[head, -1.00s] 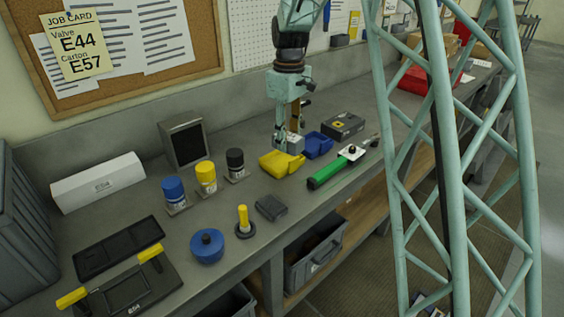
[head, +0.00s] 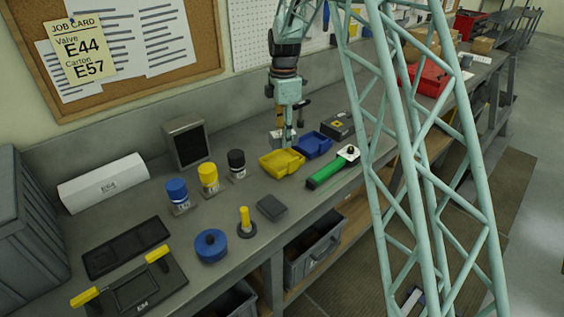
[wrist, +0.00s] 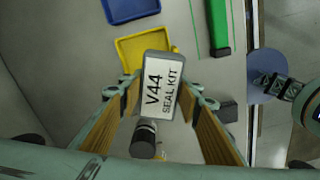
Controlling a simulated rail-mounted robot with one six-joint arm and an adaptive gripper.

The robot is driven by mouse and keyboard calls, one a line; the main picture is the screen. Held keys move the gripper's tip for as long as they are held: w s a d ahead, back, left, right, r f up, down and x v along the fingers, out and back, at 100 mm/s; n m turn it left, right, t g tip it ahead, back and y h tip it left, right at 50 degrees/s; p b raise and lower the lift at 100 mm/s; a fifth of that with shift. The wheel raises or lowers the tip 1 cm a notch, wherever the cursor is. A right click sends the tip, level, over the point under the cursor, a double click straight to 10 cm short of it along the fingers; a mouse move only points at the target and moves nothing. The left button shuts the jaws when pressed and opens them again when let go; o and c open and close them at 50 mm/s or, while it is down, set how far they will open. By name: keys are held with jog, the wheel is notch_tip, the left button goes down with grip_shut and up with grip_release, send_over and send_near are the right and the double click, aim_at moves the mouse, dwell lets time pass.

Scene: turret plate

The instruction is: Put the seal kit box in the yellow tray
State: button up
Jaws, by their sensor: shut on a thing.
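The seal kit box (wrist: 160,88) is small and grey with a white label reading "V44 SEAL KIT" in the wrist view. My gripper (wrist: 158,98) is shut on it, one wooden-looking finger on each side. In the head view the box (head: 277,138) shows at the gripper's tip (head: 284,138), just behind the yellow tray. The yellow tray (head: 280,164) sits on the bench. In the wrist view the box hides part of the yellow tray (wrist: 124,50). The box's height above the bench is hard to tell.
A blue tray (head: 313,146) stands right beside the yellow one. A green-handled tool (head: 326,174) lies in front of them. Black (head: 236,163), yellow (head: 208,178) and blue (head: 177,194) capped jars stand to the left. A dark box (head: 338,125) is behind right.

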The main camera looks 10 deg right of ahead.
jog(key=shift+w+d+f+n+p, duration=0.1)
jog(key=shift+w+f+n+p, duration=0.15)
jog(key=shift+w+n, duration=0.35)
jog(key=shift+w+a+f+n+p, duration=0.1)
jog(key=shift+w+f+n+p, duration=0.2)
jog(key=shift+n, duration=0.55)
jog(key=shift+w+d+f+n+p, duration=0.1)
jog(key=shift+w+n+p, duration=0.15)
jog(key=shift+w+n, duration=0.4)
jog(key=shift+s, duration=0.15)
send_over(282, 164)
jog(key=shift+f, duration=3.15)
jog(key=shift+f, duration=0.1)
jog(key=shift+f, duration=1.75)
jog(key=shift+f, duration=0.15)
jog(key=o, duration=0.6)
jog(key=shift+o, duration=0.3)
